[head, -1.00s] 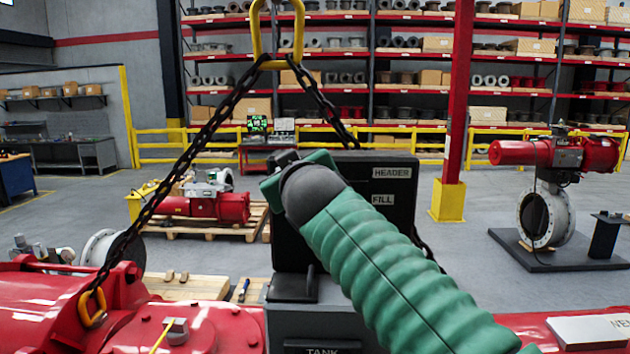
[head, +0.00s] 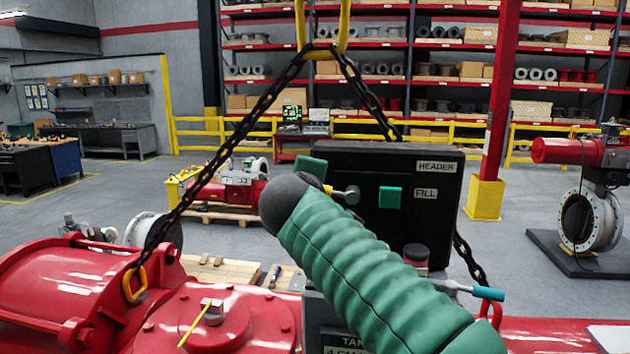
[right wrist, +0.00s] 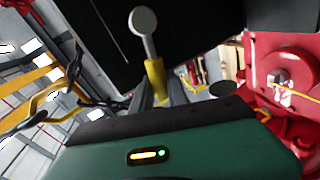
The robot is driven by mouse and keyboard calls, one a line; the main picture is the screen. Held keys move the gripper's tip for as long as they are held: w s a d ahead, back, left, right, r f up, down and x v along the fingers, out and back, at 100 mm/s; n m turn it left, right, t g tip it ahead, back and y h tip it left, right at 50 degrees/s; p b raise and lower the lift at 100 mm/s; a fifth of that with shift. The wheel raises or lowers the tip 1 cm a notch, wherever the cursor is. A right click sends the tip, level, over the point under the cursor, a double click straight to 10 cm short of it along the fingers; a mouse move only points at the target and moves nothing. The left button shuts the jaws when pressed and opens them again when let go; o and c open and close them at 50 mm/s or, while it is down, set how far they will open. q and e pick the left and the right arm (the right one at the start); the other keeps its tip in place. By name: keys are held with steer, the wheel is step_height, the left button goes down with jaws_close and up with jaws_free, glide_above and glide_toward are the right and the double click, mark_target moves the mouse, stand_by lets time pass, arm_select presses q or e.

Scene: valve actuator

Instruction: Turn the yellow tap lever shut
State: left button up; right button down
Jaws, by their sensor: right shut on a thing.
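The yellow tap lever (right wrist: 155,80) shows in the right wrist view, below a metal stem with a round disc end. In the head view a little of the yellow lever (head: 328,189) shows beside that metal stem, in front of the black panel (head: 425,215) marked HEADER and FILL. My right gripper (right wrist: 160,90) is shut on the yellow lever, its fingers on either side of its lower part. In the head view my green right arm hides most of that gripper. My left gripper is not in view.
A green square handle (head: 390,197) sits on the panel right of the lever. A teal-handled lever (head: 489,293) sticks out at lower right. Chains (head: 240,135) hang from a yellow ring on both sides. A red actuator body (head: 75,285) fills the lower left.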

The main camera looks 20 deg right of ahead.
steer(key=shift+a+f+n, duration=0.1)
steer(key=shift+f+n, duration=0.4)
steer(key=shift+f, duration=0.2)
steer(key=c, duration=1.5)
jaws_free()
steer(key=shift+c, duration=0.2)
steer(key=shift+o, duration=1.2)
steer(key=shift+w, duration=0.25)
steer(key=shift+s, duration=0.15)
steer(key=b+v, duration=0.5)
steer(key=v, duration=1.1)
steer(key=shift+a+r, duration=0.2)
steer(key=shift+a, duration=0.25)
